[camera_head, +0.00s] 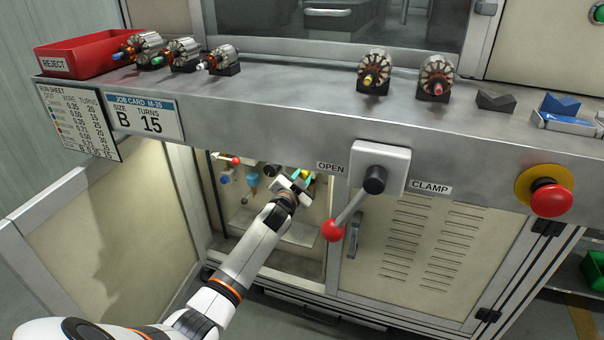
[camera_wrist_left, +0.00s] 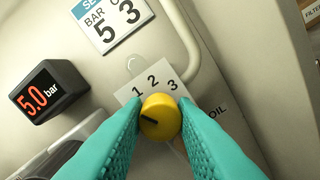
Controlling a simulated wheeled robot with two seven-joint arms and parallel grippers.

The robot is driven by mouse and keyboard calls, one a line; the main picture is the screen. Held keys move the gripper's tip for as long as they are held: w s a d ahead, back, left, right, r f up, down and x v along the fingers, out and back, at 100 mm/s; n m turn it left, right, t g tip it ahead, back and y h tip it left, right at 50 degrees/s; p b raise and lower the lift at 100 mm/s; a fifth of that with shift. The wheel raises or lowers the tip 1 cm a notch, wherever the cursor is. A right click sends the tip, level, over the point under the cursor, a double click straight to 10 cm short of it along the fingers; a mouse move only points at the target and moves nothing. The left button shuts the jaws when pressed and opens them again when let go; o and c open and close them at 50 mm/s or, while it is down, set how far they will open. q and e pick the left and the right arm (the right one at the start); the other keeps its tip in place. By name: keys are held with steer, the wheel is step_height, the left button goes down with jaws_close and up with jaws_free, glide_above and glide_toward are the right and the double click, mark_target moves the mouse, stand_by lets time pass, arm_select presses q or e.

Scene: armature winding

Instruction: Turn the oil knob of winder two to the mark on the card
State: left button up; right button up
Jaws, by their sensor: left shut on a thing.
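The yellow oil knob (camera_wrist_left: 160,117) sits on the panel inside the open cabinet. My left gripper (camera_wrist_left: 161,106) is shut on it, its teal fingers on either side. It also shows in the head view (camera_head: 298,180), reaching into the cabinet, where the knob is mostly hidden. The knob's dark line points left, somewhat below the 1 on the scale plate (camera_wrist_left: 151,87) marked 1, 2, 3. A card (camera_wrist_left: 112,24) above shows BAR with 5 and 3 below it; its top is cut off. The word OIL is partly visible right of the knob. My right gripper is out of view.
A pressure display (camera_wrist_left: 47,92) reads 5.0 bar. The cabinet door (camera_head: 105,235) stands open at left. A red-ended clamp lever (camera_head: 346,212) hangs just right of the opening. An emergency stop (camera_head: 551,198) is further right. Several armatures stand on the ledge above.

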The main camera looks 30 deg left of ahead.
arm_select(q)
steer(key=m, duration=0.5)
steer(key=shift+m+p, duration=0.3)
steer(key=shift+p, duration=0.05)
steer(key=m, duration=0.3)
steer(key=shift+f+m, duration=0.1)
steer(key=shift+m, duration=0.2)
steer(key=m, duration=0.8)
steer(key=shift+m, duration=0.8)
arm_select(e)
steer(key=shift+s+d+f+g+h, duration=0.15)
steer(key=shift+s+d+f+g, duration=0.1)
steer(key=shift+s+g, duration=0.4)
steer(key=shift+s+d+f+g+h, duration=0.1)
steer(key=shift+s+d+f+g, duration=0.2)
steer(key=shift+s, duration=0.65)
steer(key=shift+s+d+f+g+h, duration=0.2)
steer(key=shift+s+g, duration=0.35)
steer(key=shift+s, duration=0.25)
arm_select(q)
steer(key=shift+d, duration=0.1)
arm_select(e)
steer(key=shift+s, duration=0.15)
arm_select(q)
steer(key=shift+f, duration=0.1)
steer(key=o, duration=1)
